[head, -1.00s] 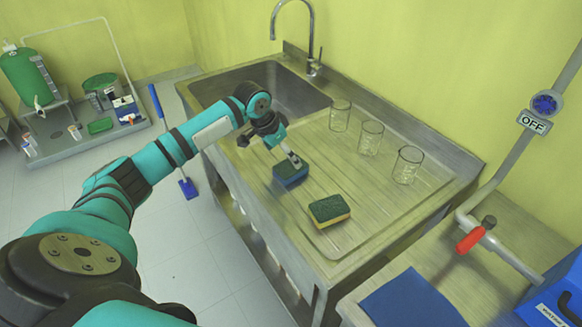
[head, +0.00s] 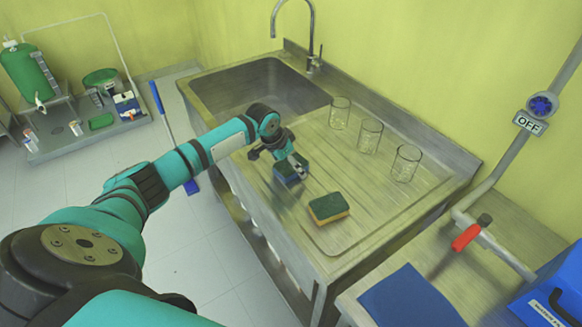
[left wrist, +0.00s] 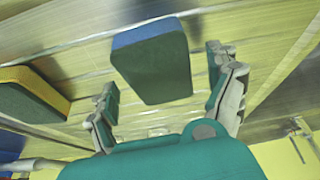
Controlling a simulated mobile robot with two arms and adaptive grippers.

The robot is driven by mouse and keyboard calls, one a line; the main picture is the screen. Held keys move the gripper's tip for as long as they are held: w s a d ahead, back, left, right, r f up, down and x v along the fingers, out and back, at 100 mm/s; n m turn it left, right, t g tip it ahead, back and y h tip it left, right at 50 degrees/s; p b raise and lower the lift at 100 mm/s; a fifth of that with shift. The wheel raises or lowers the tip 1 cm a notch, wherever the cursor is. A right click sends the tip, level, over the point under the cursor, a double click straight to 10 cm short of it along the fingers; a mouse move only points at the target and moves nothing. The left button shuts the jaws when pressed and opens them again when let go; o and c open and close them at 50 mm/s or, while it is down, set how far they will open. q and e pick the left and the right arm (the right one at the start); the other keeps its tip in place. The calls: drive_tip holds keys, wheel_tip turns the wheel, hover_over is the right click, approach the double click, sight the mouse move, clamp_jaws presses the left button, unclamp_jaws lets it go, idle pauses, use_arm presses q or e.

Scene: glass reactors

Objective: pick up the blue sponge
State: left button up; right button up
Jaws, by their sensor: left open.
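The blue sponge (head: 286,178), with a dark green top, lies on the ribbed drainboard of the sink, partly hidden by my left gripper (head: 292,168). In the left wrist view, the blue sponge (left wrist: 150,62) lies ahead of and between the two spread fingers of the left gripper (left wrist: 163,80). The gripper is open, and gaps show between the fingers and the sponge's sides. My right gripper is in neither view.
A yellow sponge with a green top (head: 329,208) lies to the right on the drainboard (head: 265,215). Several glass beakers (head: 369,136) stand behind. The sink basin (head: 262,88) is at the back left. A blue mat (head: 408,298) lies on the bench at front right.

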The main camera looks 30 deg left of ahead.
use_arm(q)
drive_tip(key=shift+f, duration=0.25)
idle(0.3)
drive_tip(key=c, duration=0.8)
